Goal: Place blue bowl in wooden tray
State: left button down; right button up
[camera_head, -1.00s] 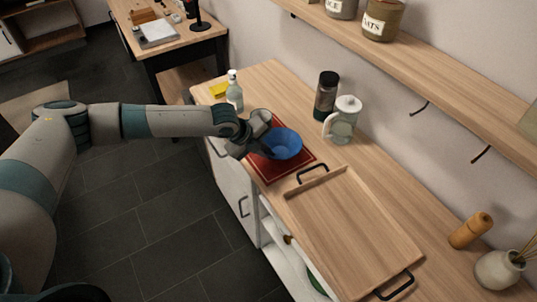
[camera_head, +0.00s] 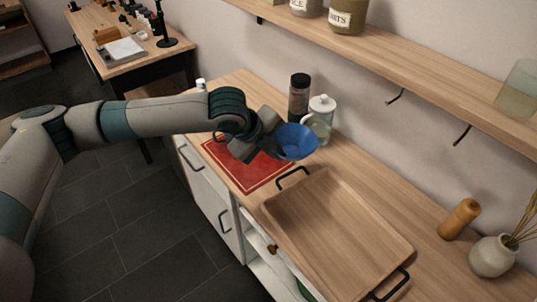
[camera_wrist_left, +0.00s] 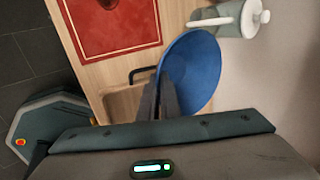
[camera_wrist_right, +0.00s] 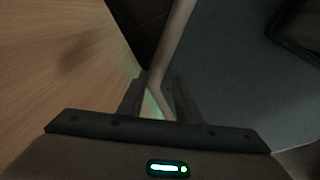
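The blue bowl (camera_head: 296,142) is off the counter, held tilted by my left gripper (camera_head: 276,145) above the far end of the red mat. In the left wrist view the bowl (camera_wrist_left: 192,70) has its rim between the fingers (camera_wrist_left: 158,100), which are shut on it. The wooden tray (camera_head: 338,228) lies on the counter, nearer than the bowl and to its lower right, and it looks empty. My right gripper is out of the head view. In the right wrist view its two fingers (camera_wrist_right: 158,100) stand apart with nothing clearly between them.
The red mat (camera_head: 240,165) lies bare on the counter. A glass jug (camera_head: 320,118) and a dark bottle (camera_head: 299,98) stand close behind the bowl. A shelf (camera_head: 400,55) runs along the wall above.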

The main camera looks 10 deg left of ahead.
aim_at(354, 253)
jog(key=k+l+z, duration=0.2)
jog(key=k+z, duration=0.2)
jog(key=k+l+z, duration=0.45)
